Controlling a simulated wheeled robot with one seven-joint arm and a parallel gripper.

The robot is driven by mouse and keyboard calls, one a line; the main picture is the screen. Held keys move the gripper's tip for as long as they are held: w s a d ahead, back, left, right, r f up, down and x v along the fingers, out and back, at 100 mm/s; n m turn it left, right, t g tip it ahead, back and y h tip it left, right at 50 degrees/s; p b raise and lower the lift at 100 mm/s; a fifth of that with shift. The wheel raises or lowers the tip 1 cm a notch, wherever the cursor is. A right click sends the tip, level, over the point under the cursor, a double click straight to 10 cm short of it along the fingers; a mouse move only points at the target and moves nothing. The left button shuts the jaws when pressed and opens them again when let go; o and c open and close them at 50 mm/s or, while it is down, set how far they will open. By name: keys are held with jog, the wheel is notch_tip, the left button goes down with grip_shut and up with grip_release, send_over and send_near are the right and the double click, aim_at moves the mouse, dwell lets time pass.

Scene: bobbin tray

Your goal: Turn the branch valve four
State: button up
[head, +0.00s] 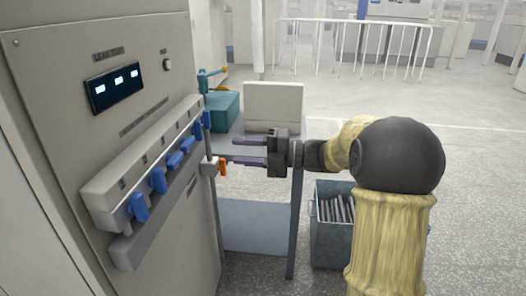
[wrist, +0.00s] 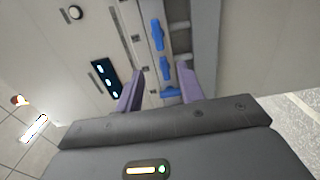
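The beige cabinet (head: 105,140) at left carries a sloping pale manifold with a row of several blue valve handles (head: 158,180). The handles' numbers are too small to read, so I cannot tell which is branch valve four. My gripper (head: 234,150) is to the right of the row, its purple fingers pointing at the cabinet, apart and with nothing between them in the head view. In the wrist view my gripper (wrist: 160,69) is open, with a blue handle (wrist: 165,68) beyond the gap. Another blue handle (wrist: 170,92) lies crosswise below it. I see no contact.
An orange handle (head: 222,166) sticks out at the cabinet's right edge, just below my fingers. A bench (head: 253,152) behind bears a teal box (head: 222,112) and a pale box (head: 274,105). A grey bin (head: 331,246) stands on the floor beneath my arm.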

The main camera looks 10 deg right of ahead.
jog(key=v, duration=0.4)
jog(key=shift+s+d, duration=0.1)
jog(key=shift+d, duration=0.05)
